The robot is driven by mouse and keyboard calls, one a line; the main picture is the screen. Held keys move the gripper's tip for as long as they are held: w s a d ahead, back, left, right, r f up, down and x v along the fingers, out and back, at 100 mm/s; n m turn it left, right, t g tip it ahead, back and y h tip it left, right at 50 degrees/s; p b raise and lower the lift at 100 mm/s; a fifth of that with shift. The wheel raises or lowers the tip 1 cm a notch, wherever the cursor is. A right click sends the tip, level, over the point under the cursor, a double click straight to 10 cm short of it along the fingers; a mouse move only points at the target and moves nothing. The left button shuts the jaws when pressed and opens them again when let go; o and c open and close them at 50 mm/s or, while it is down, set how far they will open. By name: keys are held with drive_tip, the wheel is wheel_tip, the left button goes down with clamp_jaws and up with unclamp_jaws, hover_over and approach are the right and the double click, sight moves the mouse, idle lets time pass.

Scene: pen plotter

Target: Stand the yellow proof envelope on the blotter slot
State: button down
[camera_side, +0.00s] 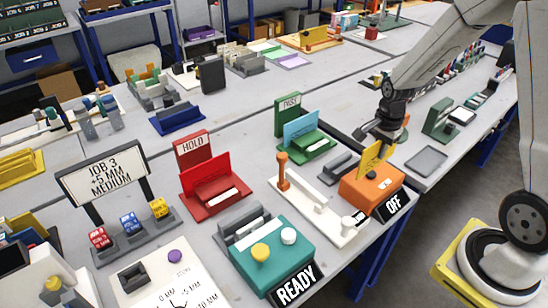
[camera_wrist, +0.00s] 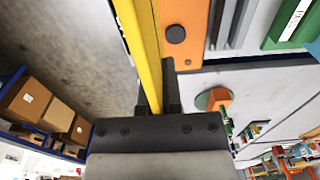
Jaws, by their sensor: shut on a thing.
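The yellow proof envelope (camera_side: 372,160) stands tilted on edge, just above or on the orange box marked OFF (camera_side: 367,190). I cannot tell whether its lower edge touches the box. My gripper (camera_side: 383,138) is shut on the envelope from above. In the wrist view the envelope (camera_wrist: 141,45) shows as a narrow yellow strip between the fingers of my gripper (camera_wrist: 157,95), beside the orange box (camera_wrist: 183,18). A grey slotted block (camera_side: 338,167) lies just left of the orange box; I cannot tell if it is the blotter slot.
A green PASS stand (camera_side: 318,150) holds a blue card. A red HOLD stand (camera_side: 215,205) holds a red card. A white base with an orange-topped lever (camera_side: 283,172) and a teal READY box (camera_side: 272,262) stand nearby. A grey tray (camera_side: 426,160) lies to the right.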

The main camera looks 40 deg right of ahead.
drive_tip(key=shift+w+a, duration=0.1)
idle(0.3)
drive_tip(key=w+a+r+n, duration=0.1)
drive_tip(key=w+a+n, duration=0.1)
drive_tip(key=a+n, duration=0.4)
drive_tip(key=w+a+r+n, duration=0.1)
drive_tip(key=w+a+n, duration=0.2)
drive_tip(key=a+n, duration=0.4)
drive_tip(key=shift+a+n, duration=0.3)
drive_tip(key=shift+n, duration=2.2)
drive_tip(key=shift+a, duration=0.15)
drive_tip(key=s+a+f, duration=0.1)
drive_tip(key=a, duration=1.2)
drive_tip(key=s+a+f, duration=0.1)
drive_tip(key=a+f, duration=0.1)
drive_tip(key=a, duration=1.1)
